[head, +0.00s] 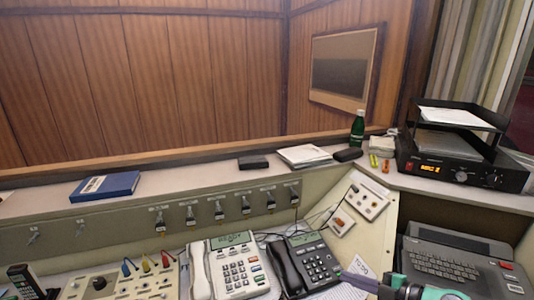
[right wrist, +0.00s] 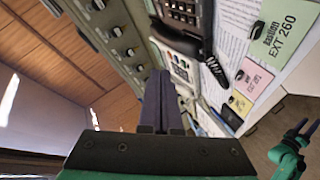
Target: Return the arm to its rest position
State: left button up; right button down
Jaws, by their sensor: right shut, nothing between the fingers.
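My right gripper (head: 362,283) comes in at the bottom right of the head view, above the desk in front of the dark telephone and the typewriter-like machine. In the right wrist view my right gripper (right wrist: 158,85) shows its two dark fingers pressed together, with nothing between them. Its green body fills the bottom of that view. A green arm part, which looks like my left arm, shows small at the right edge of the right wrist view. My left arm does not show in the head view.
A white telephone (head: 235,268) and a dark telephone (head: 312,262) stand on the desk. A keyboard machine (head: 455,268) is at right. On the ledge are a blue book (head: 106,187), a green bottle (head: 357,128) and a black radio unit (head: 460,172). A row of switches lines the panel.

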jog(key=w+d+r+m+t+h, duration=0.2)
jog(key=d+r+m+t+h, duration=0.25)
jog(key=m+t+h, duration=0.5)
jog(key=s+f+m+g, duration=0.3)
jog(key=s+f+g, duration=0.1)
jog(key=s+d+f+m+g+h, duration=0.1)
jog(key=s+f+m+g, duration=0.2)
jog(key=s+f, duration=0.1)
jog(key=s+f+m+g+h, duration=0.1)
jog(key=s+f+m+g, duration=0.2)
jog(key=s, duration=0.3)
jog(key=shift+s+d+f+g, duration=0.1)
jog(key=shift+d+f+g, duration=0.1)
jog(key=shift+f+g, duration=0.25)
jog(key=shift+s+d+f+g, duration=0.1)
jog(key=shift+d+f+g, duration=0.05)
jog(key=shift+f+g, duration=0.3)
jog(key=s+a+f+g+y, duration=0.2)
jog(key=s+a+f+g, duration=0.15)
jog(key=s, duration=0.45)
notch_tip(320, 180, down, 22)
jog(key=s+g, duration=0.2)
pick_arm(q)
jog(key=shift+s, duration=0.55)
pick_arm(e)
jog(key=s+d+f+g, duration=0.1)
jog(key=s+d+f, duration=0.1)
jog(key=s+f, duration=1.3)
jog(key=shift+s, duration=1.1)
